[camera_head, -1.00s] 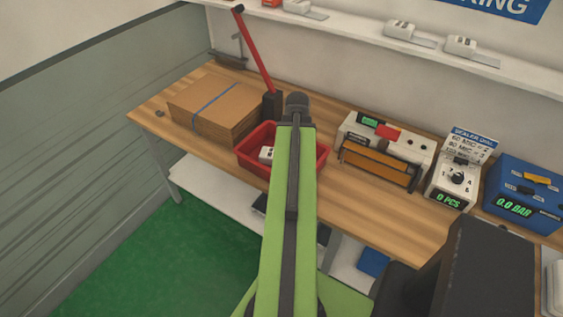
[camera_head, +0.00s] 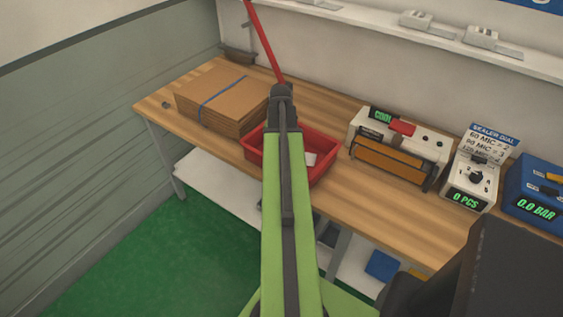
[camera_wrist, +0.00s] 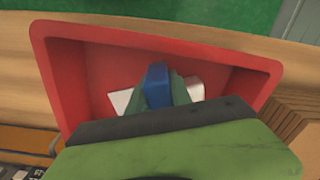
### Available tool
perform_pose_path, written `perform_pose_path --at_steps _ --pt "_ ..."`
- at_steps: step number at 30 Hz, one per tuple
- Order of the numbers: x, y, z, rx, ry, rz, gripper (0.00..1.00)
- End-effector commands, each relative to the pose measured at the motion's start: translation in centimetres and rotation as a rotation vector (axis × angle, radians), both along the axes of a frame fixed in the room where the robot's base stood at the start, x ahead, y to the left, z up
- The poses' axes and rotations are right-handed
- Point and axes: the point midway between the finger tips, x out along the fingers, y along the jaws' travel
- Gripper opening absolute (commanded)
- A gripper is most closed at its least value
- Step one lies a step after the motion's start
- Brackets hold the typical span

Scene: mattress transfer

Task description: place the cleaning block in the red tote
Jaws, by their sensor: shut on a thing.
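The red tote (camera_head: 325,176) stands on the wooden workbench, partly hidden behind my green arm in the head view. In the wrist view the red tote (camera_wrist: 90,32) fills most of the picture, with its open inside below me. My gripper (camera_wrist: 158,90) is over the tote and shut on a blue block (camera_wrist: 157,80), which I take to be the cleaning block. White items (camera_wrist: 122,101) lie in the tote beside and below the block. I cannot tell whether the block touches the tote's floor. The gripper is hidden in the head view.
A strapped cardboard stack (camera_head: 222,98) stands left of the tote. A sealer machine (camera_head: 398,150), a dial unit (camera_head: 474,178) and a blue gauge box (camera_head: 535,190) stand to the right. A red lever (camera_head: 263,42) rises behind the tote.

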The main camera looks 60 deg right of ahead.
Motion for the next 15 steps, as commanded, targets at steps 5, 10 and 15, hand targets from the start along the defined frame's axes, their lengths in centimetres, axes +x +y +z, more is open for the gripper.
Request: perform_pose_path --at_steps 5,10,15 --pt "0.0 0.0 -2.5 0.000 0.000 0.000 0.00" --pt "0.0 0.0 -4.4 0.000 0.000 0.001 0.00" --pt "0.0 0.0 -3.9 0.000 0.000 0.001 0.00"
